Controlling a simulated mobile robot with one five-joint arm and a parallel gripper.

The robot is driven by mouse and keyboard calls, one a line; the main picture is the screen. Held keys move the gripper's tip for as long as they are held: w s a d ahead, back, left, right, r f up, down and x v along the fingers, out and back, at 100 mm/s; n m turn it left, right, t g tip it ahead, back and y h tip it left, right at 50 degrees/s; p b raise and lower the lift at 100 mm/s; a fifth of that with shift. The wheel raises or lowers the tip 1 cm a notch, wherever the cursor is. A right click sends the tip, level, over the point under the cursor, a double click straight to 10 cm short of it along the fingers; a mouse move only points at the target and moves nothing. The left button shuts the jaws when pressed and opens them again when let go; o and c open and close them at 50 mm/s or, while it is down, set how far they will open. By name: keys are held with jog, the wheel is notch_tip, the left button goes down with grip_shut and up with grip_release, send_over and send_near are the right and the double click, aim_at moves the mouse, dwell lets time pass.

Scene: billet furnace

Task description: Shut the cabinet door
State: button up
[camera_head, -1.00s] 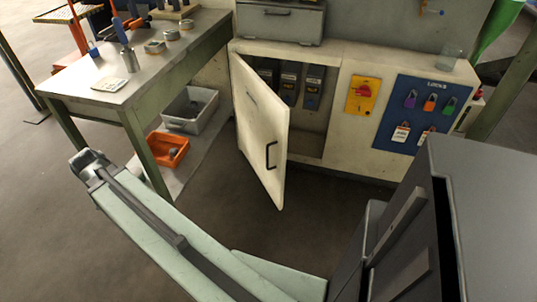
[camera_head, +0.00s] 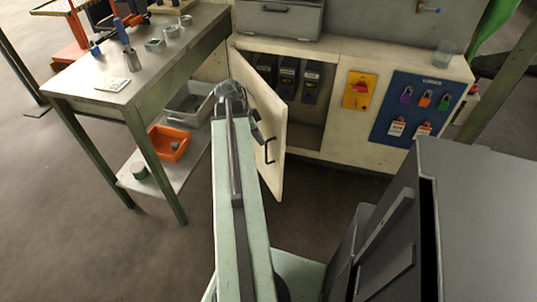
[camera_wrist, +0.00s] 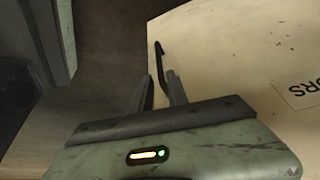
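The cream cabinet door (camera_head: 273,178) stands open, swung out toward me from the low cabinet (camera_head: 345,115). Its black bar handle (camera_head: 270,151) is near the free edge. My arm reaches up across the door's left part and hides some of it. My gripper (camera_head: 260,137) is just left of the handle, in front of the door face. In the wrist view my gripper (camera_wrist: 157,78) has its two fingers apart, with the handle (camera_wrist: 159,62) showing beyond and between their tips. I cannot tell whether they touch it. The door (camera_wrist: 235,75) fills the right side there.
Inside the cabinet are several dark breaker units (camera_head: 288,77). A yellow switch plate (camera_head: 360,90) and a blue lock board (camera_head: 417,110) are on its front right. A steel workbench (camera_head: 120,85) stands left, with an orange bin (camera_head: 169,143) and a grey bin (camera_head: 190,105) below.

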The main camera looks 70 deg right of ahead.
jog(key=b, duration=0.9)
send_over(269, 163)
notch_tip(269, 163, down, 10)
jog(key=shift+r, duration=0.15)
grip_shut()
jog(key=shift+s, duration=0.1)
